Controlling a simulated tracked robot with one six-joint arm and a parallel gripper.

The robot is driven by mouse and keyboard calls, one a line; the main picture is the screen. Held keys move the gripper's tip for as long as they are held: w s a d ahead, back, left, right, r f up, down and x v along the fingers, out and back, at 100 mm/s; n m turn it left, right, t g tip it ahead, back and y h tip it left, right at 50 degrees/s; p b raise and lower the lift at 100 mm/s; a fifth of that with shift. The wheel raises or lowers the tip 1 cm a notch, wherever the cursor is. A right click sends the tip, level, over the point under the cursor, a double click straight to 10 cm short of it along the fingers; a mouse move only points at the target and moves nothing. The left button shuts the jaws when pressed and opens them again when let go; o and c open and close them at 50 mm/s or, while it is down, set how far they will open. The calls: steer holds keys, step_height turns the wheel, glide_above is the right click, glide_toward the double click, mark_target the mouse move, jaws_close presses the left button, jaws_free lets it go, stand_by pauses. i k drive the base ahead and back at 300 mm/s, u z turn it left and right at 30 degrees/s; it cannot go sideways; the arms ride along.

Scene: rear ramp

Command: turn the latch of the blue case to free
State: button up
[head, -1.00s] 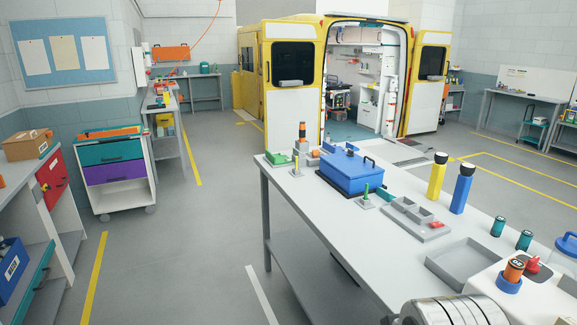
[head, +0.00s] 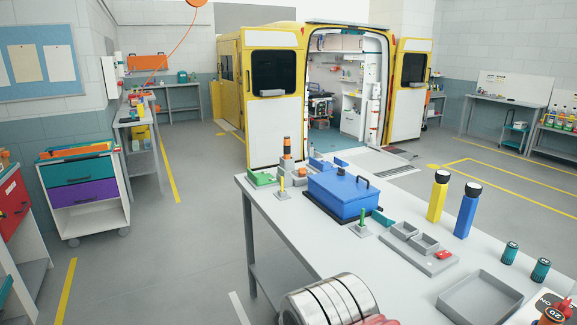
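The blue case (head: 342,196) sits shut on the grey workbench (head: 300,240), on a dark base or mat. My gripper is not in view.
An empty grey tray (head: 480,298) lies nearer. Open floor is left of the bench.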

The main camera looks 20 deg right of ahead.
mark_target(341, 171)
steer(key=u, duration=0.3)
steer(key=i, duration=2.1)
steer(key=z, duration=0.5)
steer(key=i, duration=0.65)
steer(key=z, duration=1.05)
steer(key=i, duration=0.8)
steer(key=z, duration=0.55)
